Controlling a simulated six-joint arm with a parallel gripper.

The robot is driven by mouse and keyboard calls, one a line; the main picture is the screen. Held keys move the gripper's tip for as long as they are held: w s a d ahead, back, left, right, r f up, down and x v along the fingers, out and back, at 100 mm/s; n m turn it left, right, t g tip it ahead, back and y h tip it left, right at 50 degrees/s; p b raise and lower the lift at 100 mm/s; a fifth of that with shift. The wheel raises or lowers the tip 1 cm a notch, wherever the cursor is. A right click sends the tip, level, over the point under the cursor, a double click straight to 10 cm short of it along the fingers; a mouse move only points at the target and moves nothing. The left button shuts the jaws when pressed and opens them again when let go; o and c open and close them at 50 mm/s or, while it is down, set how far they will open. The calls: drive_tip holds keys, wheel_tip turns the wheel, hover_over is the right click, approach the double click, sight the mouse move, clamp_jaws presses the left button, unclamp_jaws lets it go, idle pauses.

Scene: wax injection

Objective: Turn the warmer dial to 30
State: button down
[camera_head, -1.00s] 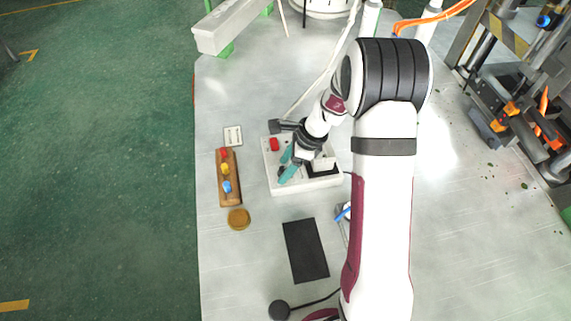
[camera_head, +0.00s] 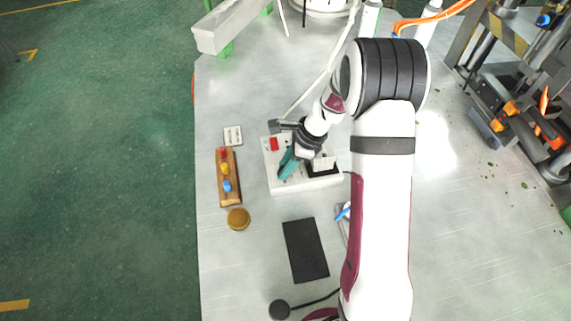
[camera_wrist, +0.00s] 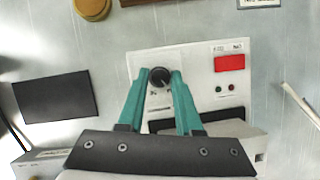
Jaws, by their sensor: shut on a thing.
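The warmer (camera_head: 283,184) is a white box on the metal table in the head view, with a red switch (camera_head: 274,144) at its upper left. The wrist view shows its white panel (camera_wrist: 200,57) and the red switch (camera_wrist: 230,63). The black dial (camera_wrist: 159,76) sits between the teal fingertips of my gripper (camera_wrist: 160,78), which is shut on it. In the head view my gripper (camera_head: 285,172) covers the dial. Its markings are too small to read.
A wooden holder (camera_head: 236,190) with red, yellow and blue knobs stands left of the warmer, with a round brown-gold disc (camera_head: 238,219) below it. A black mat (camera_head: 305,250) lies in front. A small white label card (camera_head: 233,136) lies at upper left.

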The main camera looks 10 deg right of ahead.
drive_tip(key=n+g, duration=0.1)
drive_tip(key=n, duration=0.1)
drive_tip(key=n+g, duration=0.1)
drive_tip(key=n, duration=0.2)
drive_tip(key=shift+w+n, duration=0.15)
drive_tip(key=shift+n, duration=0.15)
drive_tip(key=n+g, duration=0.1)
drive_tip(key=n, duration=0.2)
drive_tip(key=n+g, duration=0.1)
drive_tip(key=n, duration=0.1)
drive_tip(key=shift+w+a+n+h, duration=0.1)
drive_tip(key=shift+n+h, duration=0.3)
drive_tip(key=c, duration=0.6)
unclamp_jaws()
